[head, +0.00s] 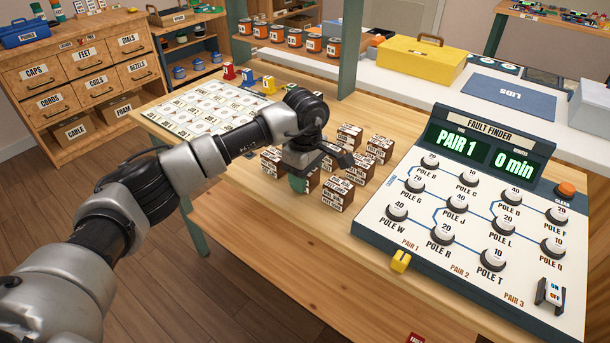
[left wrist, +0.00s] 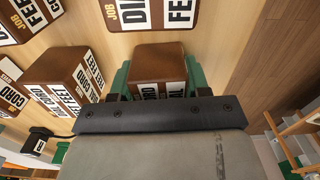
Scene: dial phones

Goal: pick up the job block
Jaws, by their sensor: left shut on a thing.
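My left gripper (head: 304,174) is over the wooden bench among several brown job blocks with white printed labels. In the left wrist view, its green fingers (left wrist: 157,78) are shut on a brown job block (left wrist: 158,52), one on each side. The block's labelled face is partly hidden by the gripper body. In the head view the gripper and wrist cover most of this block. Other job blocks stand close by, one at the front right (head: 338,194) and others behind (head: 380,148). I cannot tell whether the held block touches the bench. My right gripper is out of view.
The fault finder panel (head: 470,210) with its knobs fills the bench's right side. A sheet of labelled squares (head: 205,108) lies at the back left, near coloured pieces (head: 248,78). A yellow toolbox (head: 422,60) stands behind.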

